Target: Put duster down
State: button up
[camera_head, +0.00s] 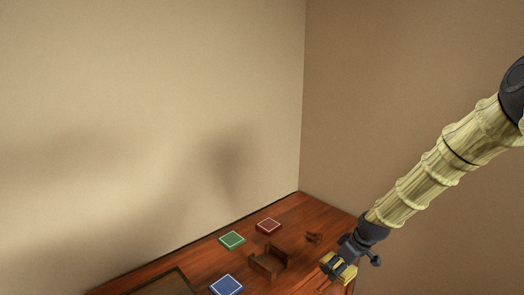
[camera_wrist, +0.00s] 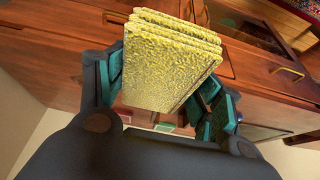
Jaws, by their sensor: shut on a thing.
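The duster (camera_head: 349,273) is a yellow, rough-textured block, seen at the lower right in the head view. It fills the upper middle of the wrist view (camera_wrist: 165,62), where layered ridges show on its top edge. My gripper (camera_head: 341,266) is shut on the duster, with teal finger pads on both sides of it in the wrist view. The duster appears in front of the right part of the reddish wooden table top (camera_head: 205,258). Its height above the wood and its underside cannot be told.
A small brown wooden holder (camera_head: 268,264) stands left of my gripper. Green (camera_head: 232,240), red (camera_head: 268,226) and blue (camera_head: 226,285) square tiles lie around it. A small wooden piece (camera_head: 313,237) lies behind. A dark panel (camera_head: 160,286) is at lower left. Walls close in behind the table.

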jog(key=shift+w+a+f+m, duration=0.1)
jog(key=shift+a+f+m, duration=0.2)
jog(key=shift+a+f, duration=0.55)
jog(key=s+a+f+m+h, duration=0.1)
jog(key=s+a+f+m, duration=0.1)
jog(key=s, duration=0.6)
jog(key=s+a+f+m+h, duration=0.2)
jog(key=s+f+m, duration=0.3)
jog(key=s, duration=0.3)
jog(key=shift+s+a+f+t, duration=0.25)
jog(key=shift+a+f+t, duration=0.25)
jog(key=shift+f, duration=0.35)
